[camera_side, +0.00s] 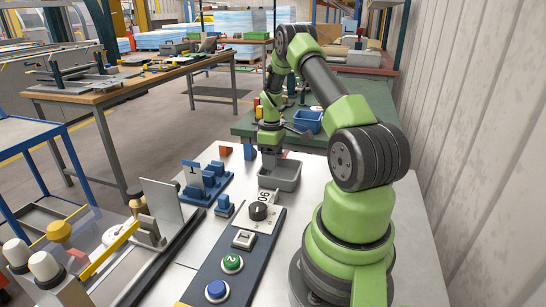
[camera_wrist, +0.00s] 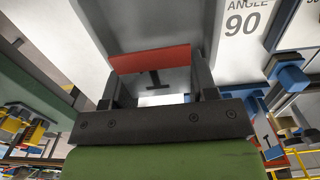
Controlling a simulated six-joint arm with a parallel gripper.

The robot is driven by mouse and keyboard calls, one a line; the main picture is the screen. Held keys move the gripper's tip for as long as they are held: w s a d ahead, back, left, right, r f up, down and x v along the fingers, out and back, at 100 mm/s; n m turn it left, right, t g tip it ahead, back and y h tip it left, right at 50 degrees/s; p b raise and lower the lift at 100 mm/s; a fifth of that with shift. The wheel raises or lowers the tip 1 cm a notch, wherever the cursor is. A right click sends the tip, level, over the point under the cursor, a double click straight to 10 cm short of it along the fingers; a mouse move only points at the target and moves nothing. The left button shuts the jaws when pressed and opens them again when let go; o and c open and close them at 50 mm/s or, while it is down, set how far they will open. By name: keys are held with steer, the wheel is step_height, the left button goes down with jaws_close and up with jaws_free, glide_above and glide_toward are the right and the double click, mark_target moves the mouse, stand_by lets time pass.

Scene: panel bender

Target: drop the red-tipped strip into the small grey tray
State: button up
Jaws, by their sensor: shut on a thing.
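The red-tipped strip shows in the wrist view as a red end (camera_wrist: 150,58) between the two dark fingers of my gripper (camera_wrist: 158,80). My gripper is shut on it. In the side view my gripper (camera_side: 269,160) points down at the far end of the small grey tray (camera_side: 280,178); the strip is hard to make out there. The tray also fills the upper middle of the wrist view (camera_wrist: 140,22), behind the red end. I cannot tell the exact height of the strip over the tray floor.
A dark control panel (camera_side: 235,262) with a black knob and buttons runs in front of the tray. A blue bin (camera_side: 308,121) sits on the green bench beyond.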

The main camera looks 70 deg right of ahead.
steer(key=shift+f, duration=0.5)
steer(key=o, duration=1.1)
steer(key=shift+o, duration=0.3)
steer(key=shift+r, duration=4.55)
steer(key=w+a+r+m+t+h, duration=0.1)
steer(key=w+a+r+m+t, duration=0.2)
steer(key=a+r, duration=1.3)
steer(key=s+a+r+t+y, duration=0.1)
steer(key=s+a+t, duration=0.1)
steer(key=s+a, duration=0.3)
steer(key=s+a+r+m+t+y, duration=0.1)
steer(key=s+a, duration=0.4)
steer(key=a, duration=0.7)
steer(key=shift+s+a+r+t+y, duration=0.15)
steer(key=shift+s+r+t+y, duration=0.1)
steer(key=shift+t+y, duration=0.4)
